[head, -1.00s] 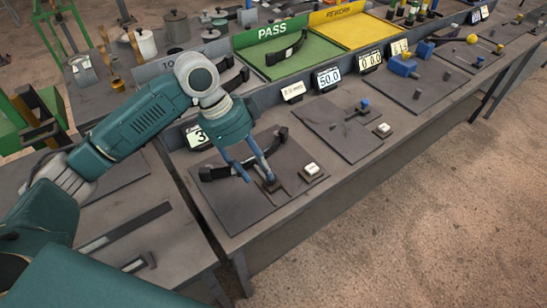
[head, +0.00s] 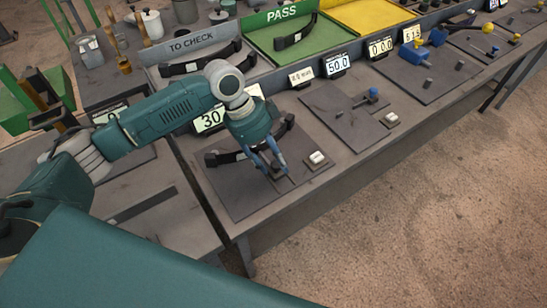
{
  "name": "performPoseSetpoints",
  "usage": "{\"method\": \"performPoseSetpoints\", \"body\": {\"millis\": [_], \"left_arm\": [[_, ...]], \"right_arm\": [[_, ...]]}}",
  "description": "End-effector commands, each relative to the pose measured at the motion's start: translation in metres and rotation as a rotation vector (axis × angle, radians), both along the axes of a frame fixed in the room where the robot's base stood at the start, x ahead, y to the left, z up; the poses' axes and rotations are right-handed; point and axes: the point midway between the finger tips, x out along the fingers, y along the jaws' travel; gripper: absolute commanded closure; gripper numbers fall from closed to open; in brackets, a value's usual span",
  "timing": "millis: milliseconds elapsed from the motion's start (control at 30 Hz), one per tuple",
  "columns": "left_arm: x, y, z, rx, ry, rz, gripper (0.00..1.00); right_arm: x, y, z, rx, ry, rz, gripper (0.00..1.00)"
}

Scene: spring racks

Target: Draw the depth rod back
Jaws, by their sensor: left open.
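My left gripper (head: 277,170) points down over the dark plate (head: 245,200) of the nearest station, its fingers apart. The fingertips are close to the plate, just left of a small white-topped switch block (head: 317,159). A black curved spring strip (head: 232,157) lies on the plate behind the fingers. The depth rod is not clearly made out; the fingers cover the spot at their tips, where a thin dark piece shows. My right gripper is out of view.
Displays line the bench's back edge, one reading 30 (head: 211,119) and one reading 50.0 (head: 338,65). Behind are a TO CHECK tray (head: 193,42) and a green PASS tray (head: 258,41), both holding black strips. The floor at right is clear.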

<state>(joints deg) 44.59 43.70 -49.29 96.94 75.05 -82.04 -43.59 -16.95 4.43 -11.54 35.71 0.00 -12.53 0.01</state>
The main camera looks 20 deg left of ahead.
Motion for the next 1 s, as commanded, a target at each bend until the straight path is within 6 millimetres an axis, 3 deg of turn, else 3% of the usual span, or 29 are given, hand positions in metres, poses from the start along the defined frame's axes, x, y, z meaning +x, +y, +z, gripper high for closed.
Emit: {"method": "performPoseSetpoints", "body": {"millis": [267,500,733,1000], "left_arm": [[0.0,-0.001,-0.002,0.001,-0.001,0.0,0.57],[0.0,-0.001,-0.002,0.0,-0.001,0.0,1.0],[-0.002,-0.004,0.0,0.0,0.0,-0.001,1.0],[-0.024,-0.032,0.001,-0.003,0.002,-0.002,1.0]], "right_arm": [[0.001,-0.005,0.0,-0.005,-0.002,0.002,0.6],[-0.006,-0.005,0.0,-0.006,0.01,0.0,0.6],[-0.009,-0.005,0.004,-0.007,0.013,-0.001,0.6],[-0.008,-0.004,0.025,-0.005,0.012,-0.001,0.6]]}}
